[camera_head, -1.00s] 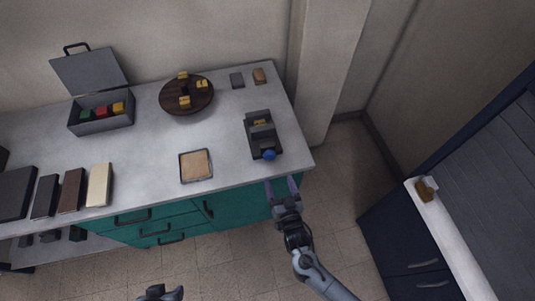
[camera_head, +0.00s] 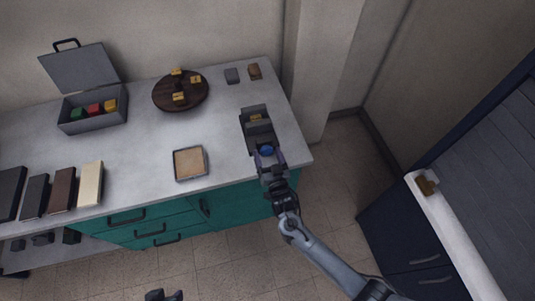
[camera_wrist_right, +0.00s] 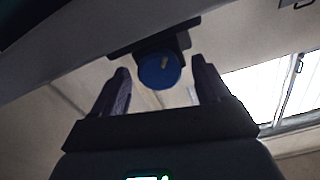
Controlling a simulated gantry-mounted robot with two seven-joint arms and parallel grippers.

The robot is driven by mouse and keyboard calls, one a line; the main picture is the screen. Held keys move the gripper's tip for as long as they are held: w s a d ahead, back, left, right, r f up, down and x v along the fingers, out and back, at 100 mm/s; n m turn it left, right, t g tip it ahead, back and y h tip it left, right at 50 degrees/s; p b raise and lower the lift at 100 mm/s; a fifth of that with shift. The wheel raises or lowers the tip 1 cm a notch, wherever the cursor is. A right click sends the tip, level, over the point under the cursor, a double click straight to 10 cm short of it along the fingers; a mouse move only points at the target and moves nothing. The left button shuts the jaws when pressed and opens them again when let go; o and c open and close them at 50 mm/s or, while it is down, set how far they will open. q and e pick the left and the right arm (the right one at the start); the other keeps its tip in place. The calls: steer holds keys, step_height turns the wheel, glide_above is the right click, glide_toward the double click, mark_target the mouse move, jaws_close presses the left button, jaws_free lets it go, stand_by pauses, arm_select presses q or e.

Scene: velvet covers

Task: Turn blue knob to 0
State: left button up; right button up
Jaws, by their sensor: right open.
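The blue knob (camera_head: 267,151) is on the near end of a dark box-shaped device (camera_head: 256,124) near the right end of the counter. My right gripper (camera_head: 270,158) is open at the knob, one finger on each side. In the right wrist view, the round knob (camera_wrist_right: 158,74) shows between the two spread fingers (camera_wrist_right: 160,80), with a visible gap on both sides. A yellow mark is on its face, up and right of centre. No numbers are readable. My left gripper (camera_head: 165,295) shows only as a dark tip at the bottom edge; its jaws are unclear.
The grey counter (camera_head: 222,128) holds a tan-topped square tray (camera_head: 190,163), a round brown board (camera_head: 180,103) with yellow pieces, an open grey box (camera_head: 92,121) and several book-like blocks. Two small blocks stand at the back. Open floor lies right of the counter.

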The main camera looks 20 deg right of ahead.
steer(key=shift+w, duration=0.4)
steer(key=shift+d, duration=0.1)
steer(key=c, duration=1)
steer(key=shift+c, duration=0.2)
